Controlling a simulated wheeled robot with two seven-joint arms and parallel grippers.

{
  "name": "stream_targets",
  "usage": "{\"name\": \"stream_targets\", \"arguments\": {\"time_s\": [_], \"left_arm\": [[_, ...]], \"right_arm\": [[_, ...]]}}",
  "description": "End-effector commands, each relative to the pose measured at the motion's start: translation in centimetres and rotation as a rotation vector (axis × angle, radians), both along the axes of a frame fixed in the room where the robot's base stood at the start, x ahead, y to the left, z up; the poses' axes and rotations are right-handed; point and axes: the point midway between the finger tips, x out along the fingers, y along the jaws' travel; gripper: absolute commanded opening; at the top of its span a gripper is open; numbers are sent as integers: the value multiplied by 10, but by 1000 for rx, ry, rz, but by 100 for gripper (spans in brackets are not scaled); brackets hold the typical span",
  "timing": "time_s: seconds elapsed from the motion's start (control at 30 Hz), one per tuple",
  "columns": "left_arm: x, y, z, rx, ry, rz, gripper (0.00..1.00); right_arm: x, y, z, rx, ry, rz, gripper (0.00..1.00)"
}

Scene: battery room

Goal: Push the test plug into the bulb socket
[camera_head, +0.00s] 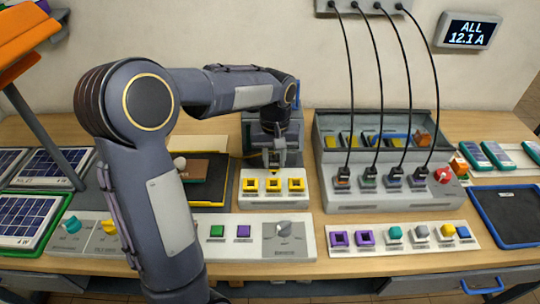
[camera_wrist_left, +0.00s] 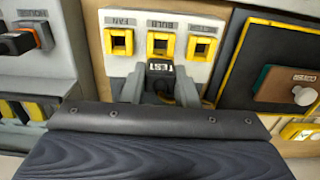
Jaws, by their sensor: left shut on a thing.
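A pale panel (camera_head: 245,200) carries three yellow square sockets in a row. The bulb socket (camera_wrist_left: 160,45) is the middle one, labelled BULB in the left wrist view; it also shows in the head view (camera_head: 273,185). The fan socket (camera_wrist_left: 120,42) is beside it. My left gripper (camera_head: 277,158) points down just behind this row and is shut on the dark test plug (camera_wrist_left: 160,68), labelled TEST. In the wrist view the plug lies just below the bulb socket, whose opening is visible. The exact gap and the plug's tip are unclear. My right gripper is out of view.
A grey box (camera_head: 400,197) with several cabled plugs and a red knob stands to the right. In front are a white panel with a grey knob (camera_head: 283,228) and a strip of coloured parts (camera_head: 460,240). A dark tray (camera_head: 215,205) lies to the left.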

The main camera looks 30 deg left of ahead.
Motion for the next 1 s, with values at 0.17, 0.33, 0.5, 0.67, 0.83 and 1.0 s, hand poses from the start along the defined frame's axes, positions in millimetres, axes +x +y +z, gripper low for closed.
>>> {"name": "stream_targets", "arguments": {"time_s": [0.17,0.33,0.5,0.67,0.83,1.0], "left_arm": [[0,0,-22,-1,1,-1,4],[0,0,-40,0,0,-1,4],[0,0,-48,0,0,-2,4],[0,0,-48,0,0,-2,4],[-1,0,-48,0,0,-2,4],[-1,0,-48,0,0,-2,4]], "right_arm": [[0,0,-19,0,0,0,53],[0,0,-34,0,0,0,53],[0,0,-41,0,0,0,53],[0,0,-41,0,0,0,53],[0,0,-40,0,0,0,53],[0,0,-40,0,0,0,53]]}}
